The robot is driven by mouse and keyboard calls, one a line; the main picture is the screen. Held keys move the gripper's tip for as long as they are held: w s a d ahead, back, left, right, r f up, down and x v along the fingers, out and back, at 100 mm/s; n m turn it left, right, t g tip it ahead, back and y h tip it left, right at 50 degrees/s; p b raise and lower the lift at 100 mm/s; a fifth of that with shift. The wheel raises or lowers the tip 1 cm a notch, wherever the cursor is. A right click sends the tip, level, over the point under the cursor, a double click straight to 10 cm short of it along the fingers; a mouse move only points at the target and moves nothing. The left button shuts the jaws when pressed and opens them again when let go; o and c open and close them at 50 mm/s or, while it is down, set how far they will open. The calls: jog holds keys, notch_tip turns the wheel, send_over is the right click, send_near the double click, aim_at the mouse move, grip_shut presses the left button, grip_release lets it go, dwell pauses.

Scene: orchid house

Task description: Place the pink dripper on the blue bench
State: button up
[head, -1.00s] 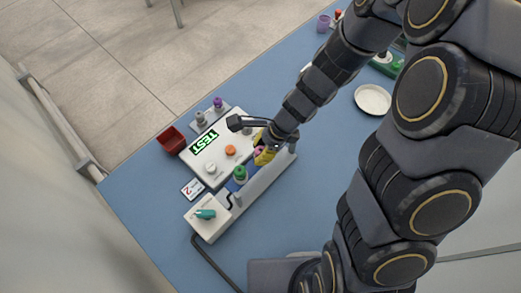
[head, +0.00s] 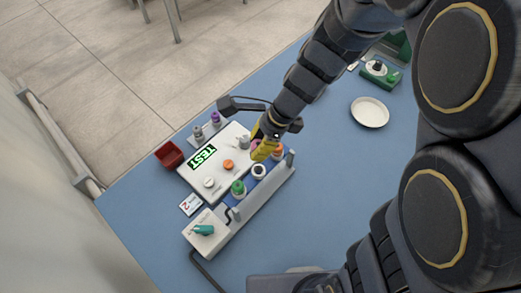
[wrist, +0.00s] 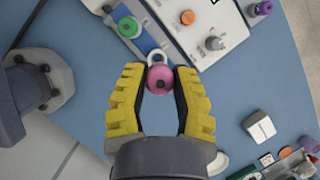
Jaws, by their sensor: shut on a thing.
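The pink dripper (wrist: 160,78) is a round pink cap with a small pale knob, between the yellow fingertips of my gripper (wrist: 158,85) in the wrist view. My gripper is shut on it. In the head view my gripper (head: 264,151) is over the far side of the white rack (head: 255,206), and its fingers mostly hide the pink dripper. How high the dripper is held I cannot tell. The blue bench (head: 325,195) lies under everything and is bare right of the rack.
A red bin (head: 169,154) stands left; a white dish (head: 370,112) lies right.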

jog(key=shift+r, duration=0.55)
jog(key=shift+w, duration=0.2)
jog(key=w+d+f, duration=0.6)
jog(key=w+d, duration=0.2)
jog(key=w, duration=0.4)
jog(key=w+f, duration=0.3)
jog(key=w, duration=0.1)
jog(key=w+f, duration=0.3)
jog(key=w, duration=0.1)
jog(key=w+f, duration=0.3)
jog(key=w, duration=0.1)
jog(key=shift+w, duration=0.4)
jog(key=shift+w+f, duration=0.2)
jog(key=shift+f, duration=0.1)
jog(key=shift+w+f, duration=0.1)
jog(key=shift+f, duration=1.5)
jog(key=shift+f, duration=0.1)
